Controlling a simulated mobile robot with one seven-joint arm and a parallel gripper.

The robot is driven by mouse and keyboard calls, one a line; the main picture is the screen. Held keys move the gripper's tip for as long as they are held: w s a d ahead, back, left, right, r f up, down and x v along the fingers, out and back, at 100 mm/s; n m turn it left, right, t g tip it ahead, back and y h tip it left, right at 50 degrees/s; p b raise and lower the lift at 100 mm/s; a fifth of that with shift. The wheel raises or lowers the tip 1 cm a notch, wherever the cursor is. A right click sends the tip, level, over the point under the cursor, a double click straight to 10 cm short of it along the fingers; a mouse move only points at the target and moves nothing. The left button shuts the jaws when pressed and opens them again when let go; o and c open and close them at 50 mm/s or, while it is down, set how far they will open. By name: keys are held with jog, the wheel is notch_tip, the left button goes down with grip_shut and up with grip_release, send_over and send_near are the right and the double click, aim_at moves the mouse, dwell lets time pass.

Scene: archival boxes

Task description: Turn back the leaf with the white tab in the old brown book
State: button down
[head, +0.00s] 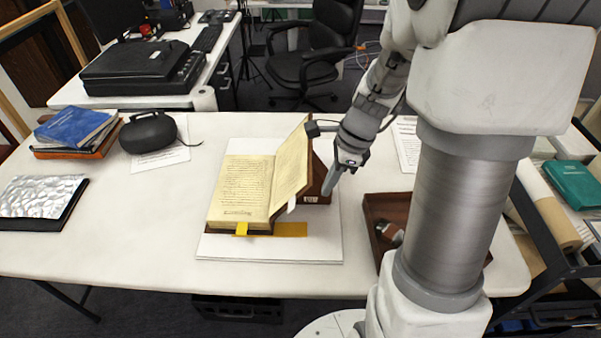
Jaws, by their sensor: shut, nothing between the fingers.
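The old brown book (242,190) lies open on a white board on the table. Its left page block lies flat. A leaf (290,168) stands up steeply from the middle, its top leaning right. A small white tab (291,205) shows at the leaf's lower right corner. The book's brown right side (319,184), with a small white label, shows behind and to the right of the raised leaf. My gripper (328,193) is shut and empty, pointing down to the right of the leaf. It appears apart from the leaf; whether it touches the book's right side I cannot tell.
The white board (225,247) carries a yellow strip (290,230) by the book's front edge. A brown open box (373,212) holding small items stands to the right, near my column. A black rounded case (149,133) and stacked books (75,127) are at left.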

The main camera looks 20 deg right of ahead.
jog(key=s+b+x, duration=0.1)
jog(key=b+x, duration=0.2)
jog(key=x, duration=0.7)
jog(key=shift+w+a+r+p, duration=0.45)
jog(key=shift+a+r, duration=0.25)
jog(key=shift+a, duration=0.1)
jog(key=shift+w+a+r+p, duration=0.35)
jog(key=shift+w+a+r, duration=0.1)
jog(key=shift+a+r, duration=0.25)
jog(key=shift+a+r+p, duration=0.15)
jog(key=shift+p, duration=0.25)
